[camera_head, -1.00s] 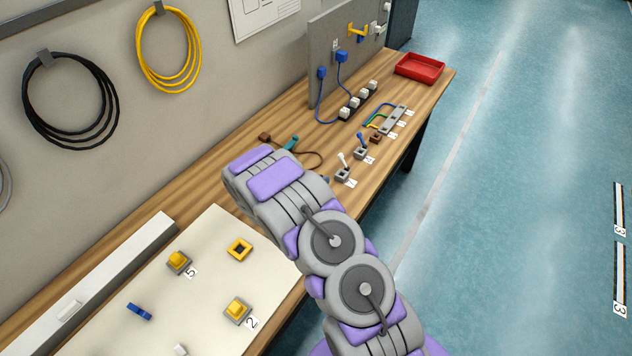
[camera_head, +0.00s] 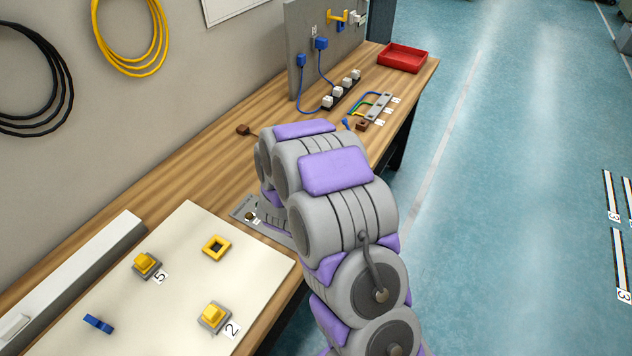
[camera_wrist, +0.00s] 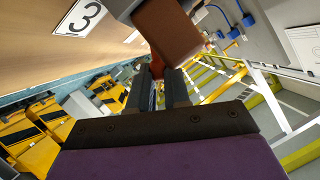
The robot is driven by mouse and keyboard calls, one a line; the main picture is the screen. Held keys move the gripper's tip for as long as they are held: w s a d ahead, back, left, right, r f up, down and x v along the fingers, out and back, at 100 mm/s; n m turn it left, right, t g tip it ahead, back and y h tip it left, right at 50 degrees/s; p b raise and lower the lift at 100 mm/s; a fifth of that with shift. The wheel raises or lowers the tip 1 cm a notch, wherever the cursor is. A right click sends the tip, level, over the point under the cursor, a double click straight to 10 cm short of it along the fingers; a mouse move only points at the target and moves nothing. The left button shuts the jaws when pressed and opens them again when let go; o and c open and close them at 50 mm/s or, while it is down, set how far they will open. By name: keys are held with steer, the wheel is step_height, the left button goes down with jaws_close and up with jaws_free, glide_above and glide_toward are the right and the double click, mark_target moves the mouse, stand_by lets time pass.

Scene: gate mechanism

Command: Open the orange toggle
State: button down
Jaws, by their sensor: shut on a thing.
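In the wrist view, my gripper (camera_wrist: 165,92) has its two dark fingers close together, shut on an orange-red piece that looks like the orange toggle (camera_wrist: 176,72). Only a small part of the toggle shows at the fingertips. A brown block (camera_wrist: 168,32) stands just beyond the fingertips and covers part of the view there. A label with a 3 (camera_wrist: 82,17) is at the upper left. In the head view my own arm hides the gripper and the toggle.
A brown block (camera_head: 362,124) and coloured wires (camera_head: 372,103) lie past my arm on the wooden bench (camera_head: 190,180). A red tray (camera_head: 402,57) stands at the far end. A white board (camera_head: 180,235) with yellow parts is nearer. Open floor lies right.

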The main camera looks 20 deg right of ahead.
steer(key=shift+d+b, duration=0.15)
steer(key=shift+b, duration=0.15)
stand_by(0.4)
steer(key=c, duration=1.1)
jaws_free()
steer(key=shift+d+f, duration=0.1)
steer(key=p+v, duration=0.1)
steer(key=v, duration=0.5)
steer(key=shift+p, duration=0.3)
steer(key=shift+s+p, duration=0.15)
steer(key=shift+p, duration=1.35)
steer(key=shift+r+p, duration=0.25)
steer(key=shift+p, duration=0.2)
steer(key=p, duration=0.3)
steer(key=shift+s+a+r+m, duration=0.1)
steer(key=shift+s+a+m, duration=0.1)
steer(key=shift+a+m, duration=0.15)
